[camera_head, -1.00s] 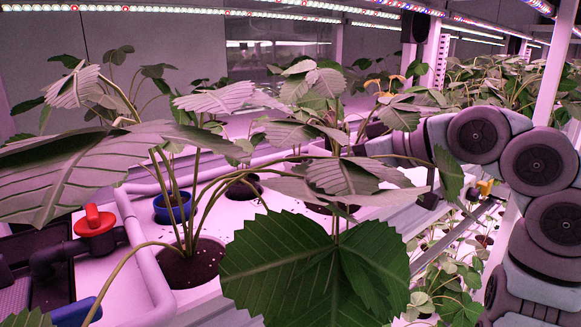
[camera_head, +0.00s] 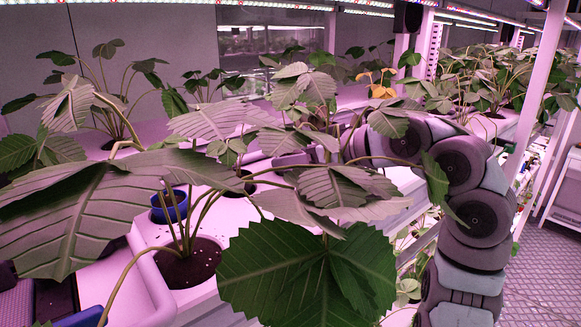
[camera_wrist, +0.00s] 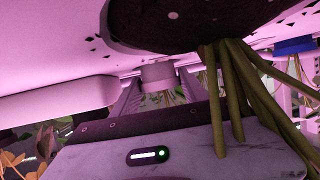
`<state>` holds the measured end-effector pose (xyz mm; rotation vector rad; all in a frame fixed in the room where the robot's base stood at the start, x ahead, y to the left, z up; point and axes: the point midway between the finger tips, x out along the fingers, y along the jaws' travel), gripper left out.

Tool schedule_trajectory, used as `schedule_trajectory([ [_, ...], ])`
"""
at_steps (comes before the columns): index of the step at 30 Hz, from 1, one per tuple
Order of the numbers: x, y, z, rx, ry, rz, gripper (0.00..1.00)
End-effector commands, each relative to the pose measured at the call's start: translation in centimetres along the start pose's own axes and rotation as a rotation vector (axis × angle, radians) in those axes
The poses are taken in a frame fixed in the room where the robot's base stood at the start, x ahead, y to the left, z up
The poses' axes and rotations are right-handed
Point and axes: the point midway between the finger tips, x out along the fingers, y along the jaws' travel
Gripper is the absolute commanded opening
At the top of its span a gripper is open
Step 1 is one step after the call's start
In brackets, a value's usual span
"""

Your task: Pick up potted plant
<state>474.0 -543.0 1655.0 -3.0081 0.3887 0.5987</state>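In the head view, a large-leaved potted plant (camera_head: 185,230) fills the foreground, its stems rising from dark soil in a round opening of the white rack. Several similar plants stand behind it. My arm reaches in from the right, and leaves hide its end and my gripper there. The wrist view looks inverted. It shows my gripper (camera_wrist: 158,88) with two dark fingers apart and a pale pot (camera_wrist: 157,75) in line with the gap. I cannot tell whether the fingers touch it. Close by at the top, a dark soil disc (camera_wrist: 180,20) has thick stems hanging down in the picture.
A blue pot (camera_head: 170,206) stands behind the front plant. A yellow-leaved plant (camera_head: 378,82) stands farther back. A pale pipe (camera_head: 150,270) runs along the rack at lower left. Broad leaves crowd around my arm. The floor aisle (camera_head: 545,250) at right is clear.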

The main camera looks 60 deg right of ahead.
Motion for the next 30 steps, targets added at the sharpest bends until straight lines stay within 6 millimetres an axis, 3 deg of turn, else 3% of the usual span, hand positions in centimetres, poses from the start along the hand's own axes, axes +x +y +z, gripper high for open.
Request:
schedule_trajectory([
  [18,-0.03,0.00,-0.03,0.000,0.000,0.000,0.00],
  [30,-0.22,0.01,-0.52,-0.001,0.001,0.000,0.00],
])
